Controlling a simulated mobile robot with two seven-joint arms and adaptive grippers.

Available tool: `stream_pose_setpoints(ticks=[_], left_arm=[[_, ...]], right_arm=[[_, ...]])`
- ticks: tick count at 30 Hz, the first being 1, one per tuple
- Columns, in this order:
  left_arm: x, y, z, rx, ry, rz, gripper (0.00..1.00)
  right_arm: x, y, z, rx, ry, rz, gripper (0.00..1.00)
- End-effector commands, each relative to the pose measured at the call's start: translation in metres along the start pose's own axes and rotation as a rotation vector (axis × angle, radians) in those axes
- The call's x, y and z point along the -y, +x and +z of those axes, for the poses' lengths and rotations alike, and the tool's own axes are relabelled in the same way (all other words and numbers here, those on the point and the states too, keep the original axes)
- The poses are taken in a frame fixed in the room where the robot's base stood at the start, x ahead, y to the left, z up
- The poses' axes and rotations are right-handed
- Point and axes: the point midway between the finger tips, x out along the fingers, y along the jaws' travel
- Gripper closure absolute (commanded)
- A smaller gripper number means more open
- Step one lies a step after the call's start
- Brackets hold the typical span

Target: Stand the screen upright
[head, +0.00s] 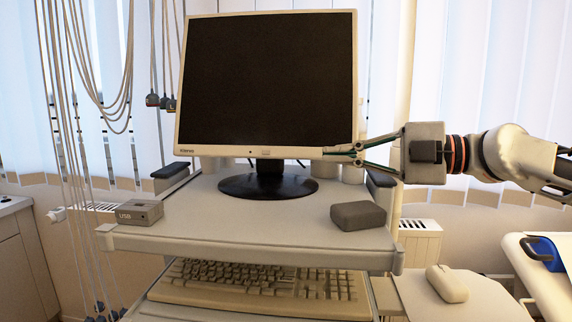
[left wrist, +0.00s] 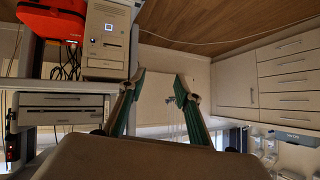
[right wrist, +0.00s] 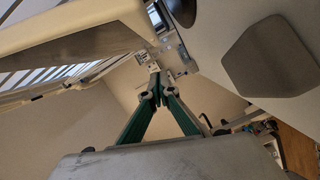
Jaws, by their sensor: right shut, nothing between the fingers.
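The screen (head: 268,80) is a cream-framed monitor with a dark face. In the head view it stands upright on its round black foot (head: 240,186), on the trolley's top shelf (head: 215,215). My right gripper (head: 340,151) is shut and empty at the screen's lower right corner; I cannot tell whether it touches the frame. In the right wrist view its fingertips (right wrist: 158,88) meet, with the screen's pale edge (right wrist: 95,22) at upper left. My left gripper (left wrist: 162,78) is open and empty in the left wrist view, away from the screen, and outside the head view.
A grey block (head: 358,215) and a small USB box (head: 139,212) lie on the top shelf's front. A keyboard (head: 262,286) is on the shelf below, with a mouse (head: 447,284) to its right. Cables (head: 78,100) hang at left. The shelf's front middle is clear.

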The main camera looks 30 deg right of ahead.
Motion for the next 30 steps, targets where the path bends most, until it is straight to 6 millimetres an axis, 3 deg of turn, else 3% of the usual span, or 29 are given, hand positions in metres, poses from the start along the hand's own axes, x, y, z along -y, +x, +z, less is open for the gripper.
stream_pose_setpoints(ticks=[6, 17, 30], left_arm=[[0.001, -0.01, -0.017, -0.015, -0.009, 0.003, 0.67], [-0.01, -0.022, -0.024, -0.002, -0.034, 0.029, 0.67], [-0.005, -0.033, -0.045, -0.012, -0.042, 0.027, 0.67]], right_arm=[[-0.007, 0.009, -0.005, -0.006, -0.004, 0.002, 1.0], [-0.008, 0.035, -0.005, -0.007, -0.002, 0.007, 1.0], [-0.005, 0.081, -0.004, -0.006, 0.0, 0.005, 1.0]])
